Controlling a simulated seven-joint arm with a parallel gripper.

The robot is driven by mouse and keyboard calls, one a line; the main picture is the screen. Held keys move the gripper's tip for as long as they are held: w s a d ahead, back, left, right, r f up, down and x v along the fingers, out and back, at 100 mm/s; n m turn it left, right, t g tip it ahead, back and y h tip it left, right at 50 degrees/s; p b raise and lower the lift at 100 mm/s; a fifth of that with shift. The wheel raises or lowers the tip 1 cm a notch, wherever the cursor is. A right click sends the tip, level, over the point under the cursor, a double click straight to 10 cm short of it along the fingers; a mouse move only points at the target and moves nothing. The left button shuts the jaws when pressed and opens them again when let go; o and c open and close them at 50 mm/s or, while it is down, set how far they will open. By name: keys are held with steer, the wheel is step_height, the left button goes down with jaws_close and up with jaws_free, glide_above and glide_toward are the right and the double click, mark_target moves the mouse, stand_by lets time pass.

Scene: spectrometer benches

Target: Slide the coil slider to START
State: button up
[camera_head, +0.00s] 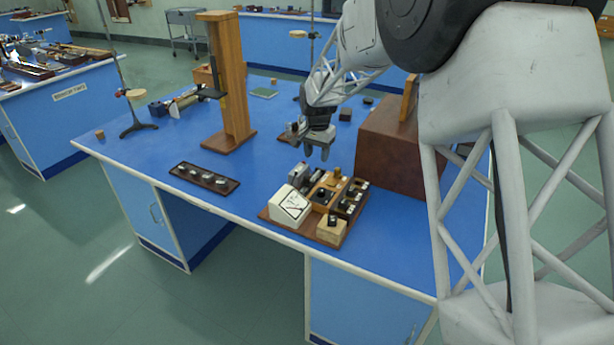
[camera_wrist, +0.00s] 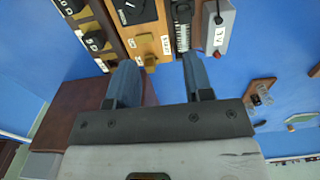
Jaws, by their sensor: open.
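A small instrument board (camera_head: 272,216) stands near the front of the blue bench. In the wrist view, a narrow ribbed coil-like strip (camera_wrist: 183,40) runs between a wooden panel (camera_wrist: 150,36) and a grey box. A dark piece (camera_wrist: 182,12) sits at its upper end; I cannot tell whether it is the coil slider. A small white label (camera_wrist: 165,45) beside the strip is too small to read surely as START. My gripper (camera_head: 317,152) is open above the rear of the board. In the wrist view its spread fingers (camera_wrist: 159,75) have nothing visible between them.
The board also carries a white meter (camera_head: 291,206), a black switch row (camera_head: 350,198) and a grey box labelled 2 V (camera_wrist: 217,26). A brown box (camera_head: 388,150) stands close on the right. A tall wooden stand (camera_head: 232,85) and a dark strip (camera_head: 205,178) are left; open bench lies between.

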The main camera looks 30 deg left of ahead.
mark_target(307, 176)
steer(key=a+f, duration=0.2)
steer(key=a, duration=0.1)
steer(key=shift+a+f, duration=0.15)
steer(key=shift+a, duration=0.15)
steer(key=shift+f, duration=0.1)
steer(key=shift+f, duration=3.8)
jaws_close()
